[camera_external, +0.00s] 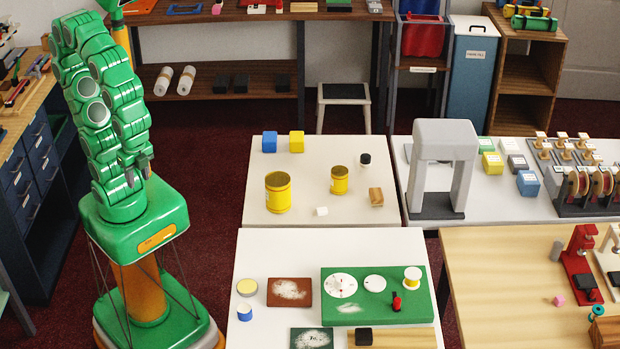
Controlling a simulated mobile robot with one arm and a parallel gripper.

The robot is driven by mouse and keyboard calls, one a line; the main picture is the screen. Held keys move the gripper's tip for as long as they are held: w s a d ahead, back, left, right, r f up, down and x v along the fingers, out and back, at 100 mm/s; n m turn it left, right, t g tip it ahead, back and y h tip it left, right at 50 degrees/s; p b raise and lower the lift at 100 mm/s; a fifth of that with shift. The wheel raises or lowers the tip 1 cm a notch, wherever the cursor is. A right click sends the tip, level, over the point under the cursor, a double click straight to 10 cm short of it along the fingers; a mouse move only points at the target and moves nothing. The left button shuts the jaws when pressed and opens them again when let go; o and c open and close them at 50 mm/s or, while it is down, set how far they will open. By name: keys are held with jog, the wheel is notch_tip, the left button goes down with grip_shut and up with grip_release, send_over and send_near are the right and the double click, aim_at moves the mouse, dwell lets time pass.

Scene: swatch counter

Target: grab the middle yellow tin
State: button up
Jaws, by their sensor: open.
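The larger tin (277,195) is at the left, near the table's front. The smaller tin (339,182) stands to its right and a little farther back, near the middle of the table. A yellow cube (297,143) sits behind them. I cannot tell from this view whether a third tin exists. My gripper (138,174) hangs folded close above my green base, open and empty, well left of the tins and apart from them.
The dark red floor (215,190) between me and the table is clear.

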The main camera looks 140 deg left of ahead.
jog(key=o, duration=1.1)
jog(key=shift+r, duration=0.1)
